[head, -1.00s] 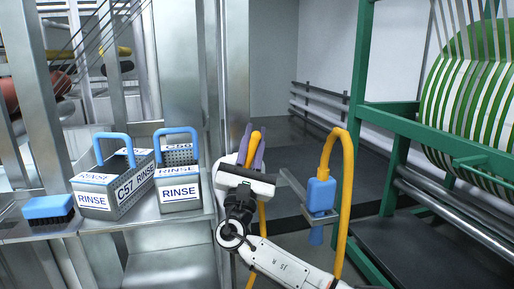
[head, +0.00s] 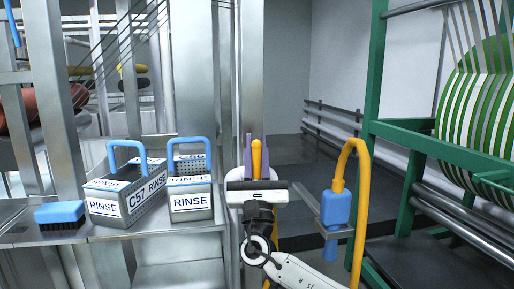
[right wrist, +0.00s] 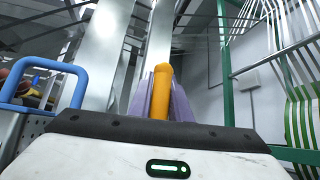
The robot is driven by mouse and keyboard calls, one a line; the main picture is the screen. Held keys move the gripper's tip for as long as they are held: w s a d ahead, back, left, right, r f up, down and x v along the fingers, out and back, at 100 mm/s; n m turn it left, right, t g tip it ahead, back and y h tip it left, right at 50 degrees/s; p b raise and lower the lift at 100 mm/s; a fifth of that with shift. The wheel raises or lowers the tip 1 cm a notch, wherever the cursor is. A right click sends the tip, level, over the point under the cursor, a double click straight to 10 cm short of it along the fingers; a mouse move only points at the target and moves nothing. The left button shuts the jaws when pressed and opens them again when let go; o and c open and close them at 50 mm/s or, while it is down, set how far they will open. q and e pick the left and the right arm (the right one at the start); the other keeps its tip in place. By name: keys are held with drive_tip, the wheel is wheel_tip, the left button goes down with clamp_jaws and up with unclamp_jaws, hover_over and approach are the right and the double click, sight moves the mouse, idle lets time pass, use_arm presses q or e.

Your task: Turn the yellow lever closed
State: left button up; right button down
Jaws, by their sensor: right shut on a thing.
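The yellow lever (head: 257,156) stands upright in front of the steel post in the head view. My right gripper (head: 256,150) has its purple fingers on either side of the lever, shut on it. In the right wrist view the lever (right wrist: 161,92) rises between the purple fingers (right wrist: 160,98). The lever's lower part and its mount are hidden behind my gripper body. My left gripper is not in view.
Two grey RINSE baskets with blue handles (head: 190,202) and a blue brush (head: 60,212) sit on the steel shelf at left. A yellow hose (head: 361,205) with a blue nozzle (head: 336,208) hangs close on the right. A green frame (head: 374,95) with a striped reel stands farther right.

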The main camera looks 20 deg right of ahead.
sight(257, 168)
drive_tip(key=c, duration=1.6)
unclamp_jaws()
drive_tip(key=shift+c, duration=0.2)
drive_tip(key=b+v, duration=0.2)
drive_tip(key=v, duration=0.8)
drive_tip(key=shift+s+f, duration=0.1)
drive_tip(key=shift+s, duration=0.05)
